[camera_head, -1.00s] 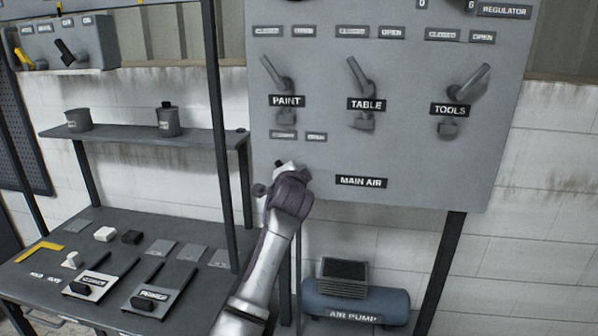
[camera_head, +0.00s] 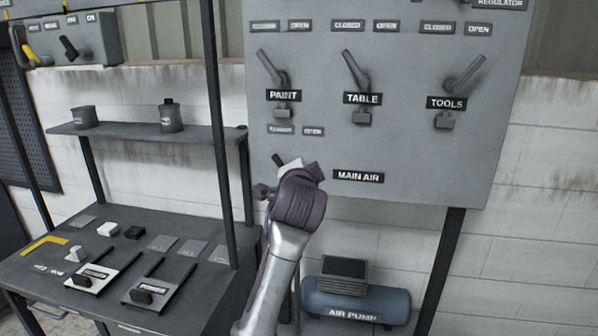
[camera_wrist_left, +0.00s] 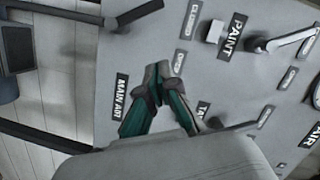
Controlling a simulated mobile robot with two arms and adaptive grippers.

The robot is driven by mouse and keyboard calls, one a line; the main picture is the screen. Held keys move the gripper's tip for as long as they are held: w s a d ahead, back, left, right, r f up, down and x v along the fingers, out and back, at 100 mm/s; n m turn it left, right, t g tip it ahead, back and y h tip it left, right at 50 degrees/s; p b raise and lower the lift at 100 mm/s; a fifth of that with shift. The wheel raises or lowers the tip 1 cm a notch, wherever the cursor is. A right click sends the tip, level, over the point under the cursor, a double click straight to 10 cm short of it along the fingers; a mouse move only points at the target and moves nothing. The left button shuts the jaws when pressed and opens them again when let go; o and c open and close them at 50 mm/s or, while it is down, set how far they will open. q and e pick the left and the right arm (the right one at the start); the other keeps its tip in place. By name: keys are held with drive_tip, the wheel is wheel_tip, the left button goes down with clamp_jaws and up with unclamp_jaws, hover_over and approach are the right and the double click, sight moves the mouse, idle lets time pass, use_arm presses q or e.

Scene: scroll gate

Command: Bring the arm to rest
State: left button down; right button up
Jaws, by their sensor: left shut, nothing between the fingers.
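My left arm rises from the bottom of the head view, its gripper (camera_head: 284,166) in front of the lower left of the grey valve panel (camera_head: 420,165). The wrist hides most of the fingers there. In the left wrist view the fingers (camera_wrist_left: 163,72) are shut, tips together and empty, in front of the panel beside the MAIN AIR label (camera_wrist_left: 120,96). I cannot tell if they touch the panel. The PAINT lever (camera_head: 270,68) and TABLE lever (camera_head: 355,70) lean up-left, toward CLOSED. The TOOLS lever (camera_head: 465,72) leans up-right, toward OPEN. My right gripper is out of view.
A bench (camera_head: 190,225) with small blocks and slider plates stands at left, under a shelf (camera_head: 130,133) with two cans. A dark post (camera_head: 222,150) stands left of my wrist. A blue air pump (camera_head: 355,298) sits below the panel. A dark bent bar (camera_wrist_left: 125,20) shows in the wrist view.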

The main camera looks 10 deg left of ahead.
use_arm(q)
drive_tip(key=shift+a+f, duration=0.1)
drive_tip(key=shift+a, duration=0.15)
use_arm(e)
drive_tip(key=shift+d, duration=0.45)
